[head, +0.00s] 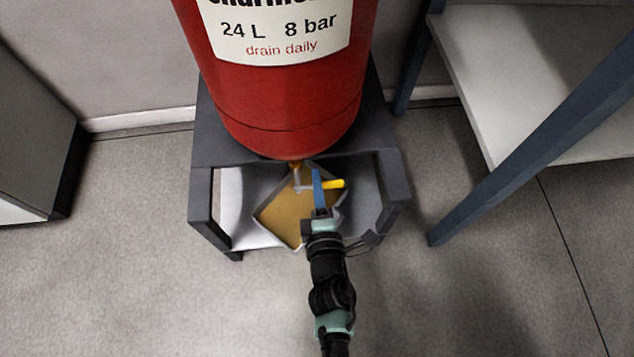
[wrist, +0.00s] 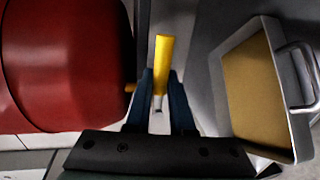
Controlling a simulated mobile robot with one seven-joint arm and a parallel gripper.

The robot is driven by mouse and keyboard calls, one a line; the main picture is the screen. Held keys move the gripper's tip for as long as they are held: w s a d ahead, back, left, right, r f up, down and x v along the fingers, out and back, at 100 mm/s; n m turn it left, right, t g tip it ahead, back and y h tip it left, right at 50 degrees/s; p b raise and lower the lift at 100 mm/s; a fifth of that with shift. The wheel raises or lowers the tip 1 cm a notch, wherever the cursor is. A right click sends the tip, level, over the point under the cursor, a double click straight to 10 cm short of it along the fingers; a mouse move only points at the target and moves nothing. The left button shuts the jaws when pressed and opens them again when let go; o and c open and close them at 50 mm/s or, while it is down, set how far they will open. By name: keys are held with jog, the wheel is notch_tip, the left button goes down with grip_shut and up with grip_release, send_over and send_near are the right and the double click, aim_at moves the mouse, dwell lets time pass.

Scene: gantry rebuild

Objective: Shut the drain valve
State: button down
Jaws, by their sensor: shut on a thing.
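The drain valve (head: 297,182) hangs below the red tank (head: 295,110), under a short brass outlet. Its yellow lever (head: 336,184) points to the right in the head view, crosswise to the outlet. In the wrist view the yellow lever (wrist: 165,52) stands up between the two blue fingers of my gripper (wrist: 161,88). The fingers are shut on the lever, and its yellow end sticks out past them. In the head view my gripper (head: 318,180) reaches in from the front, and its fingers hide part of the lever and valve.
A metal tray (head: 262,220) with brown liquid sits below the valve; it also shows in the wrist view (wrist: 294,85). The dark stand (head: 201,190) frames the opening on both sides. A shelf unit (head: 480,195) stands at the right. The floor in front is clear.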

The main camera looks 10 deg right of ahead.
jog(key=c, duration=0.8)
grip_release()
jog(key=s+r+p, duration=0.1)
jog(key=s, duration=0.3)
jog(key=s+p, duration=0.1)
jog(key=s, duration=0.3)
jog(key=s+r+p, duration=0.1)
jog(key=s, duration=0.3)
jog(key=shift+s+r+p, duration=0.3)
jog(key=shift+s, duration=0.1)
